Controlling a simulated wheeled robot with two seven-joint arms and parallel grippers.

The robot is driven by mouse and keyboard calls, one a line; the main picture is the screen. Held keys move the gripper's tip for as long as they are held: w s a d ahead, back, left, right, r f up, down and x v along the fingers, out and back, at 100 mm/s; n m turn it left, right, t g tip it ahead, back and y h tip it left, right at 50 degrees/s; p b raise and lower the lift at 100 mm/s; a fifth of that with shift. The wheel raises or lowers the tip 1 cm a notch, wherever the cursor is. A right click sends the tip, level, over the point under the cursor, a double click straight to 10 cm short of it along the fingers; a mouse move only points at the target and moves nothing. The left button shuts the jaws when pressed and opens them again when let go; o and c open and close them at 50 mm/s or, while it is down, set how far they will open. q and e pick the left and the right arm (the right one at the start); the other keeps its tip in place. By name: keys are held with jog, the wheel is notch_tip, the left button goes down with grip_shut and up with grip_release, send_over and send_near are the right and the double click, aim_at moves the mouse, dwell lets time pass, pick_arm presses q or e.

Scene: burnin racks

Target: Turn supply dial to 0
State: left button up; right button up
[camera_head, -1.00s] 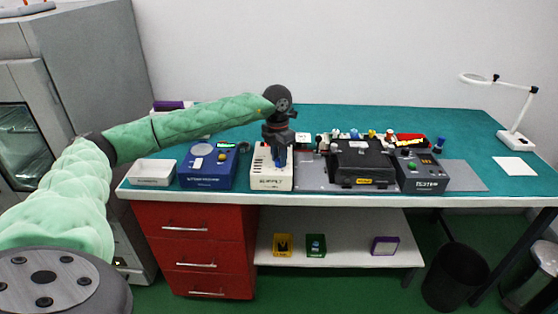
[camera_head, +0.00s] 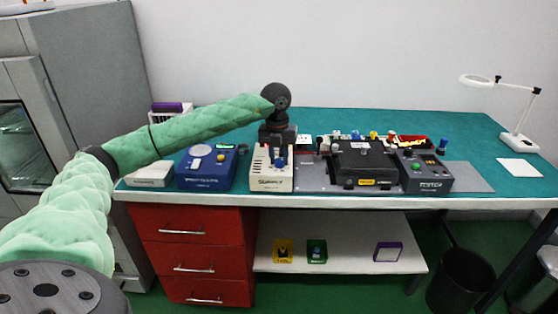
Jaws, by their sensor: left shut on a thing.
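The supply (camera_head: 271,181) is a cream box with a "SUPPLY" label on the teal bench, left of the grey mat. A blue dial (camera_head: 280,162) shows on its sloped face. My left gripper (camera_head: 278,147) points down over the upper part of the supply, behind and above the dial. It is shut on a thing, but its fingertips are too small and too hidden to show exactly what. The dial's setting is not readable. My right gripper is not in view.
A blue device (camera_head: 206,181) stands just left of the supply. A black fixture (camera_head: 362,164) and a dark tester box (camera_head: 425,184) stand to the right. A magnifier lamp (camera_head: 516,141) is at the far right.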

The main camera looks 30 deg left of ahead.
pick_arm(q)
jog(key=shift+r+n+b, duration=0.1)
jog(key=shift+n+b, duration=0.2)
jog(key=shift+n, duration=1.6)
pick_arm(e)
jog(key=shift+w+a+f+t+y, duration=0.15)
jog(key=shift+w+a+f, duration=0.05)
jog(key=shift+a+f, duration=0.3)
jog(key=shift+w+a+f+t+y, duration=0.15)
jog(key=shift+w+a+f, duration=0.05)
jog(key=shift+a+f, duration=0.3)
pick_arm(q)
jog(key=o, duration=1)
jog(key=shift+c, duration=0.2)
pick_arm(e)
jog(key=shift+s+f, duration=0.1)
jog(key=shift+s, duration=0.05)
